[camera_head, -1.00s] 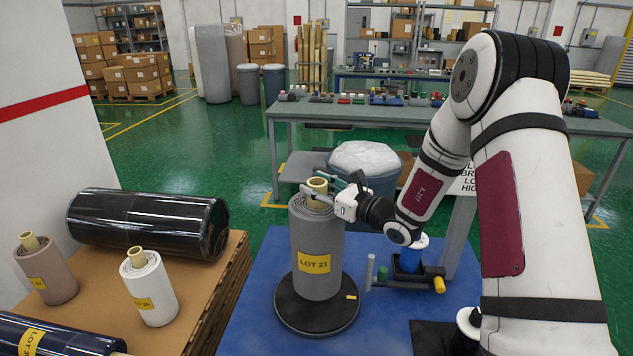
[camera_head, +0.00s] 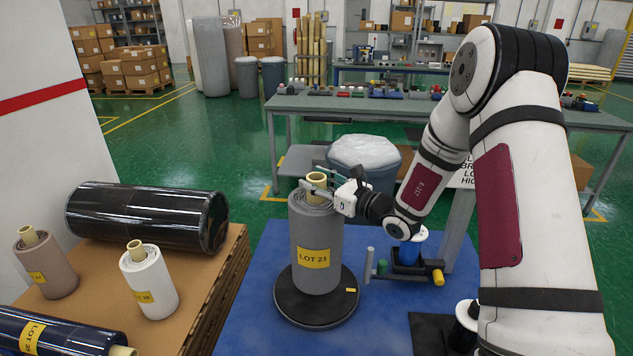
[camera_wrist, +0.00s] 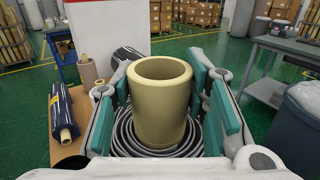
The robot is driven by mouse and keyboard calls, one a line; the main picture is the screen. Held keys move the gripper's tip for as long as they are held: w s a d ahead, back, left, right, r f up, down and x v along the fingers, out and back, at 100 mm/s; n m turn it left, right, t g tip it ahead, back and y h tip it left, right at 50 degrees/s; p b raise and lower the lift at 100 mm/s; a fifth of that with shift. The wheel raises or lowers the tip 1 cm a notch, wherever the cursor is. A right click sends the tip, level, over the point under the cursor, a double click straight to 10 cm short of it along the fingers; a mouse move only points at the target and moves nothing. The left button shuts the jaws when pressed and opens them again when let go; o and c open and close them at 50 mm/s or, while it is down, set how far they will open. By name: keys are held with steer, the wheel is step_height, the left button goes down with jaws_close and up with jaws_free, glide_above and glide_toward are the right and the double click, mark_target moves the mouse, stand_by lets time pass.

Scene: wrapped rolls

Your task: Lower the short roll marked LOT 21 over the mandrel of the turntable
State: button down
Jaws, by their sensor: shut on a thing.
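The short grey roll marked LOT 21 (camera_head: 316,245) stands upright on the black round turntable (camera_head: 318,310), on the blue surface. From the head view I cannot tell whether its underside touches the turntable. No mandrel shows; the roll hides the middle of the turntable. My gripper (camera_head: 318,186) is at the top of the roll, shut on its pale yellow core. In the wrist view the core (camera_wrist: 160,105) stands between the two green finger pads, with the grey windings (camera_wrist: 135,140) around it below. The core's opening faces up.
At left, a cardboard-topped stack (camera_head: 205,290) bears a long black roll (camera_head: 150,217), a white roll (camera_head: 148,280), a brown roll (camera_head: 48,265) and a dark blue roll (camera_head: 65,332). A small fixture with a blue cylinder (camera_head: 408,253) and a grey post (camera_head: 369,265) stands right of the turntable.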

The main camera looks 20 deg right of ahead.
mark_target(323, 201)
steer(key=shift+f+b, duration=0.85)
steer(key=shift+f, duration=1.45)
stand_by(1.4)
steer(key=c, duration=0.9)
jaws_free()
steer(key=shift+c, duration=0.2)
steer(key=shift+o, duration=0.5)
steer(key=shift+f, duration=0.15)
steer(key=v, duration=1.2)
